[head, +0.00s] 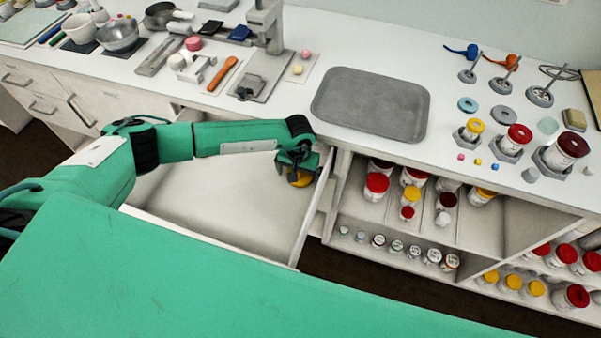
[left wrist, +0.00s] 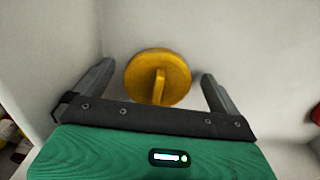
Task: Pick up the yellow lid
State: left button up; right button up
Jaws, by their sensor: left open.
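The yellow lid (left wrist: 176,70) is a round disc with a raised bar handle, and it lies in the open, otherwise bare drawer (head: 220,205). In the left wrist view it sits between the two spread fingers of my left gripper (left wrist: 160,85), with a gap on each side. In the head view my left gripper (head: 300,172) hangs over the drawer's right back corner and hides part of the lid (head: 299,180). My left gripper is open and holds nothing. My right gripper is not in view.
The drawer's right wall (head: 308,225) stands close to my left gripper. To the right are open shelves with several red- and yellow-lidded jars (head: 377,183). A grey tray (head: 372,103) lies on the white counter above. The rest of the drawer is clear.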

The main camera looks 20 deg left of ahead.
pick_arm(q)
jog(key=shift+c, duration=0.2)
jog(key=c, duration=1)
